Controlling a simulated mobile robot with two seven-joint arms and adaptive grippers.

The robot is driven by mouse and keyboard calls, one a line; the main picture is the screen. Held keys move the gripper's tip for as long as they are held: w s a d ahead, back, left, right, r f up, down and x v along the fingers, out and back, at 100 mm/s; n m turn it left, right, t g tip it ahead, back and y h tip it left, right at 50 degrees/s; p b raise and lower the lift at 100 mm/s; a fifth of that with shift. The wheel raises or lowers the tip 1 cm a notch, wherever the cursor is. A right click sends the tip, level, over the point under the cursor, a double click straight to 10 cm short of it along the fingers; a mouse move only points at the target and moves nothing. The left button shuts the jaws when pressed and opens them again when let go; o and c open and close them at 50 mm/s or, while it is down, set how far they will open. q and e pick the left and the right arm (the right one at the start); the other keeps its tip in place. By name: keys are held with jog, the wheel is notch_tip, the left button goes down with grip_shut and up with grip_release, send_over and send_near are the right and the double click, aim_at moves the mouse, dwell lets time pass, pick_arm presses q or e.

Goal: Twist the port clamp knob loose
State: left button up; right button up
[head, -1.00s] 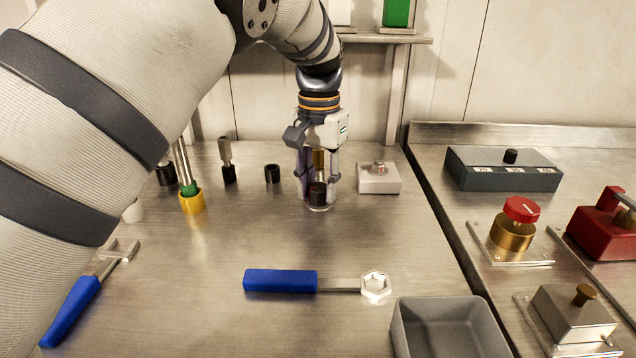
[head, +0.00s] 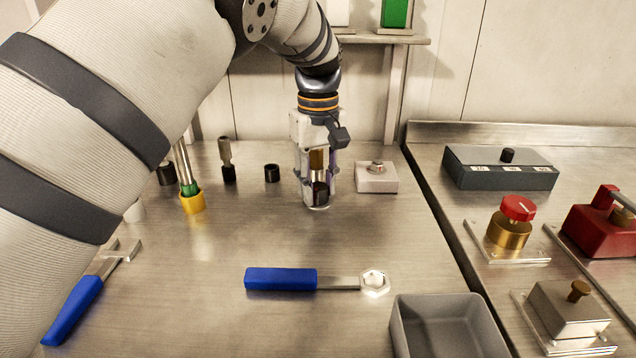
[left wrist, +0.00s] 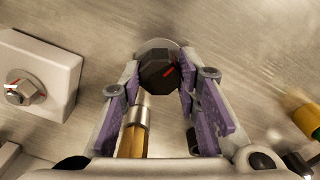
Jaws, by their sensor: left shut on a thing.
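The port clamp knob is a black faceted knob with a red mark, seen from above in the left wrist view (left wrist: 157,72). It sits on a round, pale base. In the head view the dark knob (head: 320,194) shows low between the fingers, partly hidden by them. My left gripper (head: 318,190) points down and is shut on the knob, with a purple-padded finger on each side in the left wrist view (left wrist: 160,78). A brass and steel fitting (left wrist: 136,130) stands close to the fingers. My right gripper is not in view.
A pale block with a hex bolt (head: 377,178) stands just right of the gripper. A blue-handled ring wrench (head: 281,280) and a grey bin (head: 450,330) lie in front. A yellow-based tube (head: 191,201) and black fittings stand left. The bench between is clear.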

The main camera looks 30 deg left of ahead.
aim_at(318, 186)
pick_arm(q)
jog(key=shift+n, duration=1.9)
jog(key=o, duration=1.2)
jog(key=shift+c, duration=0.2)
notch_tip(318, 186, up, 12)
